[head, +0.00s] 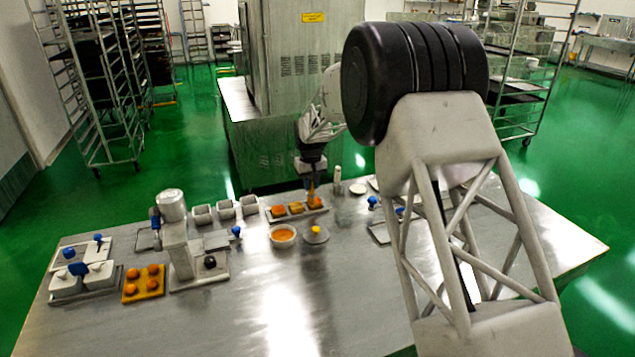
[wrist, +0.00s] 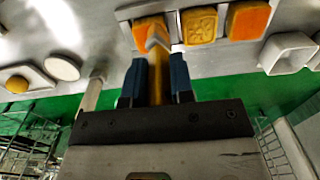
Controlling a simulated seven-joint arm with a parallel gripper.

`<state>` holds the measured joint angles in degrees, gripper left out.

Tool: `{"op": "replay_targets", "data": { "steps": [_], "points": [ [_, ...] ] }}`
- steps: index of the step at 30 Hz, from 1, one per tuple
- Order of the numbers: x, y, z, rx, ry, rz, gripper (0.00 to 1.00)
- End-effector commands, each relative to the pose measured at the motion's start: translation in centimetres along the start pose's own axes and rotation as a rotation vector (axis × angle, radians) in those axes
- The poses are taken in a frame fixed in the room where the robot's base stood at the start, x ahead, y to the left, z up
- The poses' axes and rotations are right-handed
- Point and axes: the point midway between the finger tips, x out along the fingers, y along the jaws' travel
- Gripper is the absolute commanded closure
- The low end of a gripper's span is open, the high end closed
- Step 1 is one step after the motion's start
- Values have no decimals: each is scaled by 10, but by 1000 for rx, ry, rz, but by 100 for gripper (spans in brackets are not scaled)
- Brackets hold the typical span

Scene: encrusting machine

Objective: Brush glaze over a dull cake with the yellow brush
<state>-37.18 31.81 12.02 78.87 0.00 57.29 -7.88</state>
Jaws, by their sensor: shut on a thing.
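My gripper (head: 312,170) is shut on the yellow brush (head: 311,188), bristles down. In the wrist view the blue fingers (wrist: 156,82) clasp the yellow handle (wrist: 158,85), and the pale brush head (wrist: 157,38) is at the end cake (wrist: 145,24), hiding part of it. I cannot tell whether they touch. The middle cake (wrist: 199,25) is yellower and duller, with a raised pattern. The other end cake (wrist: 249,19) is deep orange. All three sit on a tray (head: 299,216). A bowl of orange glaze (head: 283,236) stands in front of it.
Several small square pans (head: 225,209) and a grey machine (head: 180,245) are to the left. An orange tray of round pieces (head: 144,283) is farther left. The table's front middle is clear.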

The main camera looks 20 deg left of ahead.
Motion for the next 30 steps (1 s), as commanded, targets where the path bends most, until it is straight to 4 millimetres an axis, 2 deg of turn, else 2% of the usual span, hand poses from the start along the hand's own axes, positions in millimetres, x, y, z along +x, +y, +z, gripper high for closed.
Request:
{"op": "replay_targets", "data": {
  "steps": [11, 23, 30],
  "points": [
    [0, -18, 0, 1, 0, 0, 100],
    [0, 4, 0, 1, 0, 0, 100],
    [1, 26, 0, 3, -1, 0, 100]
  ]
}}
